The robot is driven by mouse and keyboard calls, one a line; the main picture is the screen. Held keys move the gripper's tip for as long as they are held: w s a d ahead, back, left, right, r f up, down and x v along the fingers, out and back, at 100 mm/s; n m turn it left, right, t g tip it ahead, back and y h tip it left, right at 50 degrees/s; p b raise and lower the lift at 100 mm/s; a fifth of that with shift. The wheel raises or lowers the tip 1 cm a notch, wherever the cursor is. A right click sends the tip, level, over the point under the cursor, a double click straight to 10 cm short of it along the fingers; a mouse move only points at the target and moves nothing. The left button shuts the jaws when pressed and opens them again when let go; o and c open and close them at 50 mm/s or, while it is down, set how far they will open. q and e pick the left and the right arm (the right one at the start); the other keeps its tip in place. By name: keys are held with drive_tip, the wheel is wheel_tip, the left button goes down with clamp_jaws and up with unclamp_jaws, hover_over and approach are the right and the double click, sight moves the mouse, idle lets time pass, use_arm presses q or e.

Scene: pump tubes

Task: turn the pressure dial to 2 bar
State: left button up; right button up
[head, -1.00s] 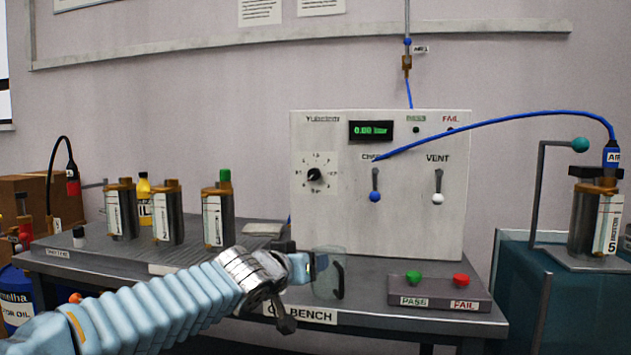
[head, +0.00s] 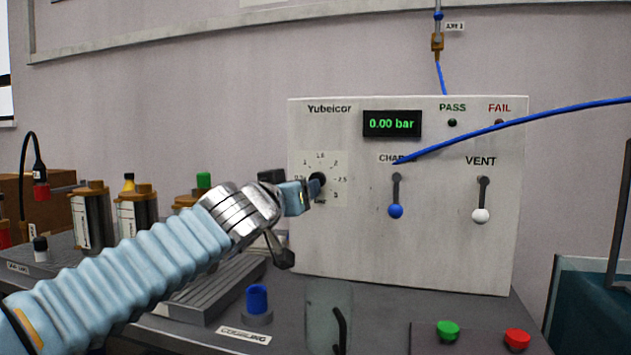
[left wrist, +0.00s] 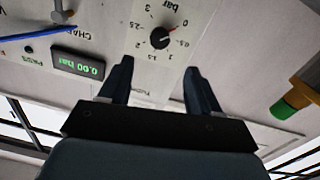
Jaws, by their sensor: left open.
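The pressure dial is a black round knob (left wrist: 160,38) on a white scale plate on the panel. In the left wrist view its red pointer end lies toward the 0 mark. In the head view the dial (head: 318,179) is partly covered by my left gripper (head: 304,190). The green display (head: 392,124) reads 0.00 bar. In the left wrist view my left gripper (left wrist: 159,66) is open, its two dark fingers pointing at the panel, with the knob just beyond and between the tips. I cannot tell whether a finger touches it. My right gripper is not seen.
Right of the dial are the CHARGE lever with a blue ball (head: 395,211) and the VENT lever with a white ball (head: 480,215). A blue hose (head: 520,120) crosses the panel. A blue cap (head: 257,299) and green and red buttons (head: 448,330) are on the bench.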

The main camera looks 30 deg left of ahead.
use_arm(q)
drive_tip(key=p+x, duration=0.1)
drive_tip(key=x, duration=0.9)
drive_tip(key=shift+w+p, duration=0.35)
drive_tip(key=shift+c, duration=0.4)
drive_tip(key=c, duration=1)
